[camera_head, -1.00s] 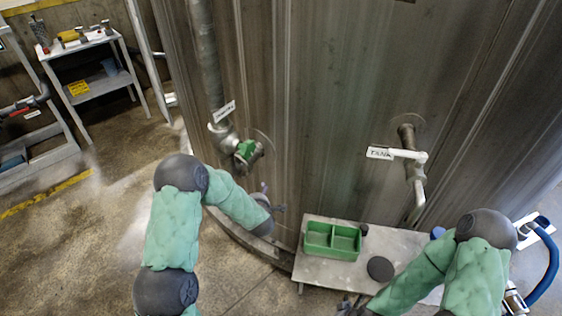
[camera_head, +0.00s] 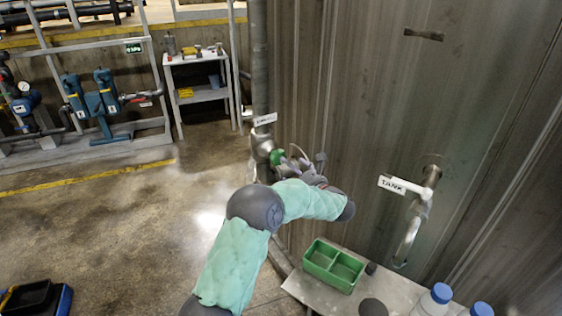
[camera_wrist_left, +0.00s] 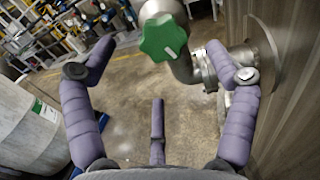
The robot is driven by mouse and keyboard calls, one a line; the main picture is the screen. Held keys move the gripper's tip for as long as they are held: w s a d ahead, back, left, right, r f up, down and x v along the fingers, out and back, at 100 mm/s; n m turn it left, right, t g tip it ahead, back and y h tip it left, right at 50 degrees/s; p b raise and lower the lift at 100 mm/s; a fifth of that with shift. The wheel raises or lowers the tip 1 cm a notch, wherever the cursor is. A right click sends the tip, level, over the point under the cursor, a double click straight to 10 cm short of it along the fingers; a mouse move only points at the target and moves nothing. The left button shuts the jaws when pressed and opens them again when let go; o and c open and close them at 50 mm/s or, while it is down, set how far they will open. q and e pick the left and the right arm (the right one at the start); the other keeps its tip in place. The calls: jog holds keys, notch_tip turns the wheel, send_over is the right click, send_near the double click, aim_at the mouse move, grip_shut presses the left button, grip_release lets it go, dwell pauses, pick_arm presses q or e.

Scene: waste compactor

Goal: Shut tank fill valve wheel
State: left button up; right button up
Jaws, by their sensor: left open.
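The green valve wheel (camera_head: 277,157) sits on a grey pipe fitting at the tank wall, below a label too small to read in the head view. In the left wrist view the green wheel (camera_wrist_left: 163,38) is lobed with a white mark, at the top between the fingers. My left gripper (camera_head: 297,166) is right beside the wheel in the head view, its fingers partly overlapping. In the left wrist view my left gripper (camera_wrist_left: 158,60) is open and empty, with fingers spread either side and one below. Contact with the wheel is not visible. My right gripper is not in view.
A second outlet pipe (camera_head: 411,228) with a TANK label (camera_head: 392,184) sticks out to the right. Below it, a bench (camera_head: 400,292) holds a green tray (camera_head: 335,285) and bottles (camera_head: 433,301). The tank wall (camera_head: 365,120) stands close behind the valve.

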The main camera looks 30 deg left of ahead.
aim_at(279, 156)
pick_arm(q)
jog(key=b+x, duration=0.1)
jog(key=x, duration=0.7)
jog(key=shift+d+f+b, duration=0.1)
jog(key=shift+b, duration=0.25)
jog(key=c, duration=1.1)
jog(key=shift+c, duration=0.2)
jog(key=shift+r, duration=0.2)
